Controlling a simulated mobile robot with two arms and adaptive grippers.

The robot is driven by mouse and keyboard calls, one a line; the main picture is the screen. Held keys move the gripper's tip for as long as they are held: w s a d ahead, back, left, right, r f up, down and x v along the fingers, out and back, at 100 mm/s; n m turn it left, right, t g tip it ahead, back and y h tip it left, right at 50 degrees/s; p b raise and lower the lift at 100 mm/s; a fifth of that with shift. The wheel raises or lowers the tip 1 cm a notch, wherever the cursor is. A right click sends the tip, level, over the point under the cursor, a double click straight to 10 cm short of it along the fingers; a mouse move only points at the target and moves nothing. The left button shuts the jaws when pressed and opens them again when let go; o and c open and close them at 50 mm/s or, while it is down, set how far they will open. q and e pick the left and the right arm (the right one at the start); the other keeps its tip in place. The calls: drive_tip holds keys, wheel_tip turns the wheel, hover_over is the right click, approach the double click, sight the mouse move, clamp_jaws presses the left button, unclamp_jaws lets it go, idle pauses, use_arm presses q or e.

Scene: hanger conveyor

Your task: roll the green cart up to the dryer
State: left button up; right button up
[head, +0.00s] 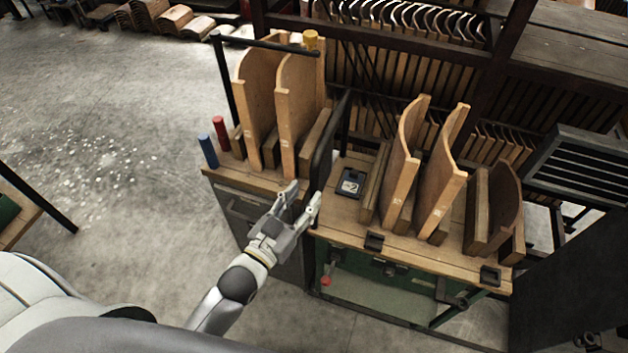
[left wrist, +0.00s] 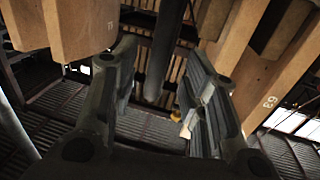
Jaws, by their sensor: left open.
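The green cart (head: 345,220) stands right of centre in the head view, with a wooden top and green panels below. Curved wooden boards (head: 400,170) stand upright on it. A dark upright bar (head: 328,150) rises at its left end. My left gripper (head: 305,195) is open beside that bar, at the gap between the cart and another wooden-topped stand. In the left wrist view a dark post (left wrist: 165,50) shows between the open fingers (left wrist: 160,75); I cannot tell whether they touch it. My right gripper is out of view. I cannot tell which structure is the dryer.
The other stand (head: 245,178) holds curved boards, a blue cylinder (head: 208,150) and a red cylinder (head: 221,133). A dark rack (head: 470,65) full of boards stands behind. A dark slatted metal unit (head: 580,165) is at the right. The concrete floor at left is mostly clear.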

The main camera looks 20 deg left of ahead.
sight(312, 188)
use_arm(q)
drive_tip(key=shift+p+x, duration=0.35)
drive_tip(key=shift+x, duration=2.3)
clamp_jaws()
